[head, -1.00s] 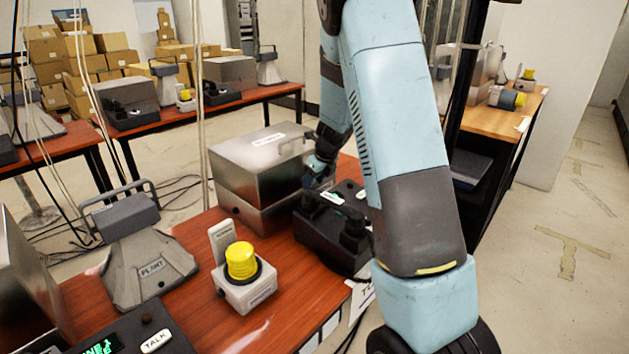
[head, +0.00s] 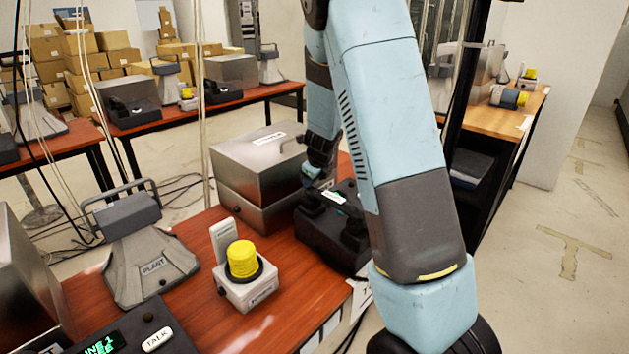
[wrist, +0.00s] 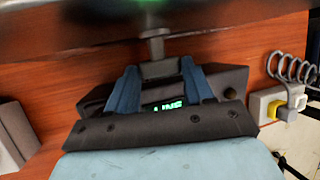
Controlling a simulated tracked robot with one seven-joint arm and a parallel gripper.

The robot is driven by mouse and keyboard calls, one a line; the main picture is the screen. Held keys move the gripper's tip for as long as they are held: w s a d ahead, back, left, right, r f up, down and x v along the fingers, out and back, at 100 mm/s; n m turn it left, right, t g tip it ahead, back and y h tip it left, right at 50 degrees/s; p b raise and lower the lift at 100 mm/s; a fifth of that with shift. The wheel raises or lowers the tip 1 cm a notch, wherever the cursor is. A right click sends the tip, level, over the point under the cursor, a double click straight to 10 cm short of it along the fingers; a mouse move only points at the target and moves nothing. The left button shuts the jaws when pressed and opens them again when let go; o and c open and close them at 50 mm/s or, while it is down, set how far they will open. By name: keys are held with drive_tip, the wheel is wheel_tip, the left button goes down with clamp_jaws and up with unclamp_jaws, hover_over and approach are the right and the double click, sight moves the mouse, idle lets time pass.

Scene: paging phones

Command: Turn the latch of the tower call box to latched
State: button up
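A brushed-metal box (head: 240,175) with a lid stands on the red-brown table; I take it as the tower call box, but its top label is too small to read. In the wrist view its dark edge (wrist: 230,15) crosses the top, and a grey stem with a wider block (wrist: 157,68), seemingly the latch, hangs from it. My gripper (wrist: 160,66) has its two blue fingers apart, one on each side of this block. I cannot tell whether they touch it. In the head view my gripper (head: 318,172) is at the box's right front side, its tips mostly hidden.
A black desk phone (head: 325,240) with a lit green display sits right below my gripper. A yellow-button box (head: 243,295), a grey PLANT horn speaker (head: 150,265) and a TALK unit (head: 150,325) stand in front and left. A coiled cord (wrist: 290,68) lies right in the wrist view.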

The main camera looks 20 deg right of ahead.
drive_tip(key=o, duration=0.4)
drive_tip(key=shift+r, duration=0.15)
drive_tip(key=shift+v, duration=6.75)
drive_tip(key=shift+s, duration=0.1)
